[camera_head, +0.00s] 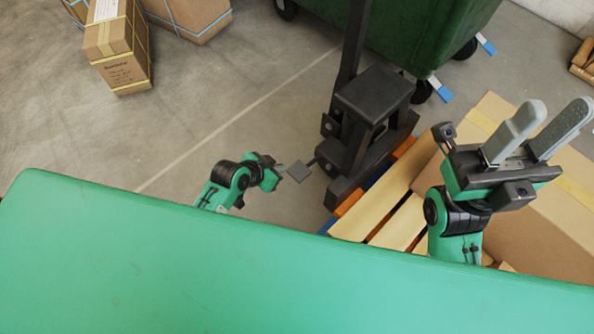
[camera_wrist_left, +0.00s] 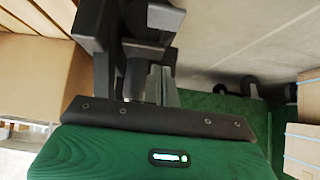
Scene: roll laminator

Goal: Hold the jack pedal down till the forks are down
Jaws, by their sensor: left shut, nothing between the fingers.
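The black jack (camera_head: 375,95), with its upright mast, stands right of centre in the head view. Its pedal, a small dark grey plate (camera_head: 299,172) on a short lever, sticks out to the left. My left gripper (camera_head: 279,175) is shut and empty, just left of the pedal; I cannot tell whether they touch or which is higher. In the left wrist view, dark jack parts (camera_wrist_left: 95,22) fill the upper left; I cannot make out the pedal there. The forks are hidden from view. My right gripper (camera_head: 530,130) is open and empty, raised over a cardboard box.
A wooden pallet (camera_head: 380,215) lies right of the jack, with the large cardboard box (camera_head: 550,225) beside my right arm. A green wheeled bin (camera_head: 430,35) stands behind the jack. Strapped cartons (camera_head: 117,45) stand at the far left.

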